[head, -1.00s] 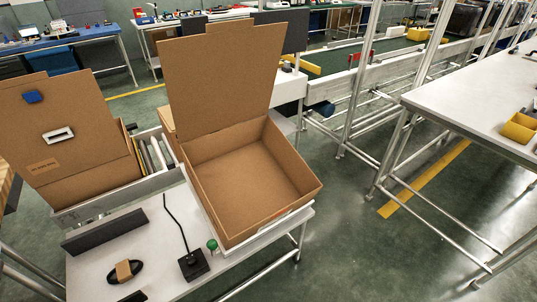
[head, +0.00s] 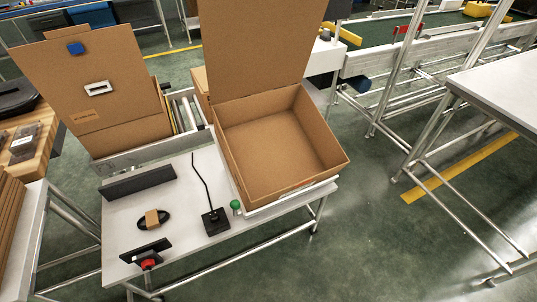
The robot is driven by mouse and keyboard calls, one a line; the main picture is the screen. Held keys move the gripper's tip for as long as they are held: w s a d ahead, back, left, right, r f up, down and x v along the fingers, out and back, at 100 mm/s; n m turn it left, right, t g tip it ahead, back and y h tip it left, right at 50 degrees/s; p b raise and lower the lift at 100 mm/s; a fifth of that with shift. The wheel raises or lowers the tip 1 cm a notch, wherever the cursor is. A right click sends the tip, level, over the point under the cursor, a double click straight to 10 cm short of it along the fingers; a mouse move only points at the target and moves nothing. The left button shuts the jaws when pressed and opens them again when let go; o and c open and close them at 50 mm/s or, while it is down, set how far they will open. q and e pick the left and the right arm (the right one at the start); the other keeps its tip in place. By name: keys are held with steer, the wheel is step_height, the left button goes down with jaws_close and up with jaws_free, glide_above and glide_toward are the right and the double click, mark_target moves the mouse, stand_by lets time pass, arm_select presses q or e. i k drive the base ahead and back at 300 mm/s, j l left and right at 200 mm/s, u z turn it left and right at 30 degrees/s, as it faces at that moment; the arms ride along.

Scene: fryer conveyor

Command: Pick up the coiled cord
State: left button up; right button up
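The coiled cord (head: 143,223) is a small black loop with a brown paper band (head: 152,218) around its middle. It lies flat on the white table (head: 184,212), near the table's left side. Neither of my grippers shows in the head view.
A black stand with a thin bent rod (head: 214,221) is right of the cord. A green knob (head: 236,205) is beside an open, empty cardboard box (head: 290,150). A dark block (head: 139,182) lies behind the cord. A black bar with a red knob (head: 148,262) is in front.

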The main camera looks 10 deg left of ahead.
mark_target(153, 222)
steer(key=u, duration=1.65)
